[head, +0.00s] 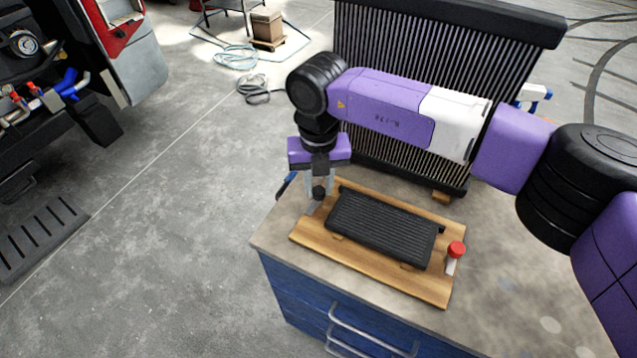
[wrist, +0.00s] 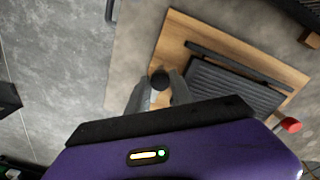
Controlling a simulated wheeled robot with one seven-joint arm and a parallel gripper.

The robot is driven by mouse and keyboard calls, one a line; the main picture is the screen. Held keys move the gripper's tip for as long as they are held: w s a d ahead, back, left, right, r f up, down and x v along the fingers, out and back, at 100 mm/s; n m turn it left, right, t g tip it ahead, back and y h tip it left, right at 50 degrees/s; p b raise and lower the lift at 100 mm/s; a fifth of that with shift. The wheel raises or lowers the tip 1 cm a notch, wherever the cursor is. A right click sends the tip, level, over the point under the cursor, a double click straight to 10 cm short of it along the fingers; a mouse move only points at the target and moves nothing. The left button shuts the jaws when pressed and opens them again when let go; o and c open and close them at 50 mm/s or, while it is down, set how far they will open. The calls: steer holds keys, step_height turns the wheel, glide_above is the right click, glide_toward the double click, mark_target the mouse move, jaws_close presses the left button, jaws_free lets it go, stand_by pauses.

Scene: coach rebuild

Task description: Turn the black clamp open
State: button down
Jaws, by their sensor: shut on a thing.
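The black clamp shows as a dark round knob (head: 319,192) at the left end of the wooden board (head: 375,272) on the workbench. My gripper (head: 319,188) points down over it, with its grey fingers closed on either side of the knob. In the wrist view the knob (wrist: 160,79) sits between the two fingertips of my gripper (wrist: 160,90). The clamp's lower part is mostly hidden by the fingers. A black ribbed panel (head: 385,228) lies on the board, right of the clamp; it also shows in the wrist view (wrist: 235,88).
A red-topped clamp (head: 456,250) stands at the board's right end. A large black finned radiator (head: 400,150) stands behind the board. The bench (head: 268,235) has blue drawers with a metal handle in front. Open concrete floor lies to the left.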

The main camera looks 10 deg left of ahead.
mark_target(318, 189)
steer(key=shift+r, duration=0.1)
steer(key=c, duration=1.1)
jaws_free()
steer(key=shift+r+b, duration=0.8)
steer(key=shift+r, duration=3.05)
